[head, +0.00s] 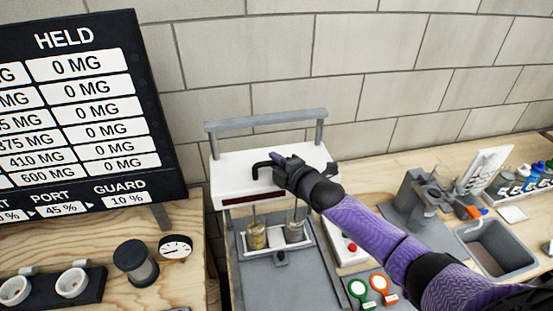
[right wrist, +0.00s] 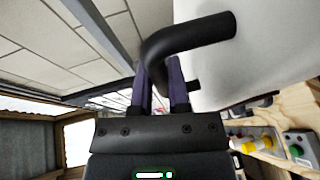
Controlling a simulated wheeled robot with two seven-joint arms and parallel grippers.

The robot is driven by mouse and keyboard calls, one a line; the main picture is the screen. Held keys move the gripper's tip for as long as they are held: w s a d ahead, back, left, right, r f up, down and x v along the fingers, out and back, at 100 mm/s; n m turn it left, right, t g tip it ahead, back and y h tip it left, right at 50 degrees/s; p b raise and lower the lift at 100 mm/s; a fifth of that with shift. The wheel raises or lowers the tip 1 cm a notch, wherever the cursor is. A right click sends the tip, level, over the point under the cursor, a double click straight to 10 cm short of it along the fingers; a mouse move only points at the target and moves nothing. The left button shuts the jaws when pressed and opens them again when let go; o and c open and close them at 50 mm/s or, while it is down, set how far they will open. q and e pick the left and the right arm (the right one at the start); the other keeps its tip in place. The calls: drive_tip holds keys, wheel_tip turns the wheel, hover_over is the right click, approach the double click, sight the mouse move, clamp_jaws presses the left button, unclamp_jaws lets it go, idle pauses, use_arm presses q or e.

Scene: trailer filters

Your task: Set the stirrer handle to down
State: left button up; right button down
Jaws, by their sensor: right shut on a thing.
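The stirrer (head: 240,170) has a white head box with thin rods reaching down toward two jars. A black bent handle (head: 261,167) sticks out at the front of the box; in the right wrist view the handle (right wrist: 195,35) curves up and to the right. My right gripper (head: 282,168) is at the box's front, and in the right wrist view its fingers (right wrist: 160,82) are closed around the lower part of the handle. The gripper and wrist hide part of the handle and the box's right front. My left gripper is not in view.
A grey bar (head: 265,120) runs above the box. Jars (head: 256,236) stand under it on a grey base. A red-buttoned control box (head: 350,248), green and orange tags, a grey bin (head: 492,250) and bottles lie to the right. A dark board (head: 80,100) stands left.

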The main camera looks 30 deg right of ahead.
wheel_tip(320, 180, down, 7)
drive_tip(key=b, duration=0.3)
drive_tip(key=shift+r+b, duration=0.15)
drive_tip(key=shift+b, duration=0.2)
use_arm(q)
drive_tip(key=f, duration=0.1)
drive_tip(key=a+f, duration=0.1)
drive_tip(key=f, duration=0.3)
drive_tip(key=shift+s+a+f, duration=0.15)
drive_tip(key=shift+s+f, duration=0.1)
use_arm(e)
drive_tip(key=shift+s+f, duration=0.1)
drive_tip(key=shift+f, duration=0.15)
drive_tip(key=c, duration=0.6)
unclamp_jaws()
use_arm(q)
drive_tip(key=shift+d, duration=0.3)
use_arm(e)
drive_tip(key=shift+r, duration=0.1)
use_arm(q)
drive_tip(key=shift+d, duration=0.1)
